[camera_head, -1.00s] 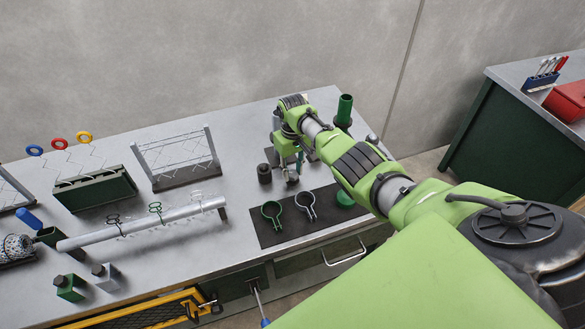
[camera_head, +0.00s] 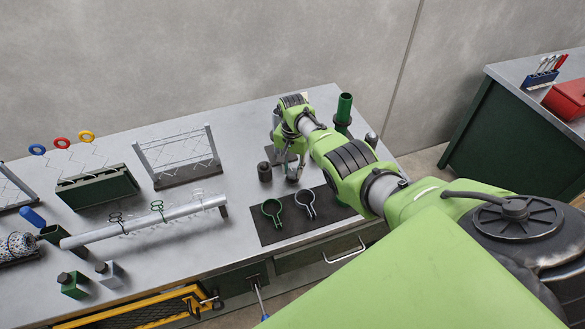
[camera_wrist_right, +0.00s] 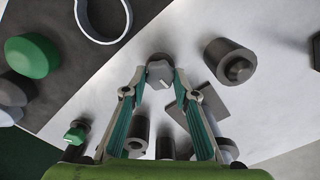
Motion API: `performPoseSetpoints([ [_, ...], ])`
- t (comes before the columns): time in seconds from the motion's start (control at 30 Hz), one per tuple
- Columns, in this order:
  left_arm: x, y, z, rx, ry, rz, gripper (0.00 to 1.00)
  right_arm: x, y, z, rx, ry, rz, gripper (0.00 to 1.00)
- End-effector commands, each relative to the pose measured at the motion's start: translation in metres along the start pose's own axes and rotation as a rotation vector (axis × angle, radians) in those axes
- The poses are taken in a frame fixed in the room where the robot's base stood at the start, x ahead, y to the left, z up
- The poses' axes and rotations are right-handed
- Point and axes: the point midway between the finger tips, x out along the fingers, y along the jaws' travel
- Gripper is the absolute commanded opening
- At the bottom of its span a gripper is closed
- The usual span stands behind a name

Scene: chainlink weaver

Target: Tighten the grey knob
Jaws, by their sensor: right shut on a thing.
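The grey knob (camera_wrist_right: 160,72) shows in the right wrist view between my right gripper's fingertips (camera_wrist_right: 159,78). It has a rounded, faceted top with a pale mark. The fingers are shut on it from both sides. In the head view my right gripper (camera_head: 291,165) points down at the bench, just behind the black mat, and its wrist hides most of what is below it. What the knob sits on is hidden. My left gripper is not in view.
Near the gripper stand a dark short cylinder (camera_head: 264,171) and a tall green cylinder (camera_head: 344,108). A black mat (camera_head: 327,221) in front holds a green ring clamp (camera_head: 272,212) and a grey one (camera_head: 306,202). Racks and a long rail (camera_head: 150,220) fill the bench's left.

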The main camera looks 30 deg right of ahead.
Motion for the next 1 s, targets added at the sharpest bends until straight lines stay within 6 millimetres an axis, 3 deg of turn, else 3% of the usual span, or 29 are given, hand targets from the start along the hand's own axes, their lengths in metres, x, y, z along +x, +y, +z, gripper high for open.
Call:
performPoseSetpoints([
  [1.0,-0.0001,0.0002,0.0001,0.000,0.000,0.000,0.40,-0.0005,-0.0005,-0.0005,0.966,0.001,-0.002,0.05],
])
